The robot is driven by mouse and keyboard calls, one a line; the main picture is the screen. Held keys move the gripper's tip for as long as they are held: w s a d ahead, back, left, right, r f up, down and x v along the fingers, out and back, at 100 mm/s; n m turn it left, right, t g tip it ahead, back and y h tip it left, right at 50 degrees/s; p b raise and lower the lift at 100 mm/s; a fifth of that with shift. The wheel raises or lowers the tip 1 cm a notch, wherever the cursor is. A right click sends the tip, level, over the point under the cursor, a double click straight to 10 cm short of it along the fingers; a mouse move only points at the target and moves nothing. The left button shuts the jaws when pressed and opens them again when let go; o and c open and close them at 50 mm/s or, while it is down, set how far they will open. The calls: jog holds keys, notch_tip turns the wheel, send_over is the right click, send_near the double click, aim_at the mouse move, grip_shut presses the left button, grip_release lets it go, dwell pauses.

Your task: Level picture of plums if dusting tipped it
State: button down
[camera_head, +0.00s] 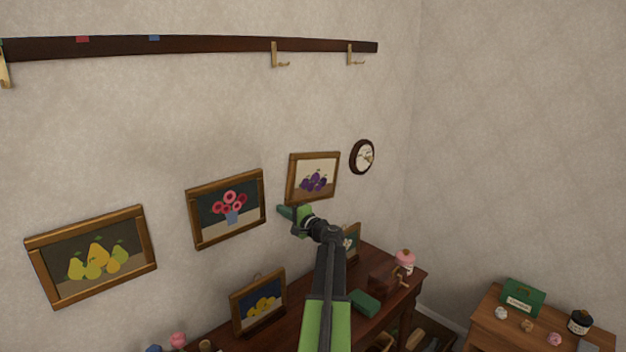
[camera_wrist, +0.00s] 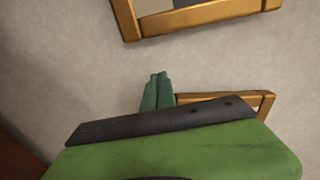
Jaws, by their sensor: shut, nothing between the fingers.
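The picture of plums (camera_head: 313,181) hangs on the wall in a brown wooden frame, right of the flower picture. Against its neighbours' slant it looks tipped slightly, right side low. My gripper (camera_head: 284,212) is shut and empty, just below and left of its lower left corner in the head view. I cannot tell whether it touches the frame or wall. In the wrist view the closed green fingers (camera_wrist: 157,91) point towards the wall. One wooden frame (camera_wrist: 205,17) shows above them and part of another (camera_wrist: 266,101) at right, partly hidden by my gripper; which pictures these are is unclear.
A hook rail (camera_head: 190,46) runs above.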

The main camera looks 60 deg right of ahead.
jog(key=shift+s+d, duration=0.25)
jog(key=shift+d, duration=0.5)
jog(key=shift+s+d, duration=0.25)
jog(key=shift+d, duration=0.55)
jog(key=shift+s+d, duration=0.25)
jog(key=shift+d, duration=0.5)
dwell(2.3)
jog(key=shift+a, duration=0.1)
send_near(290, 205)
jog(key=shift+w+a+r, duration=0.1)
jog(key=shift+w+a, duration=0.3)
jog(key=shift+a, duration=0.45)
dwell(0.4)
dwell(0.3)
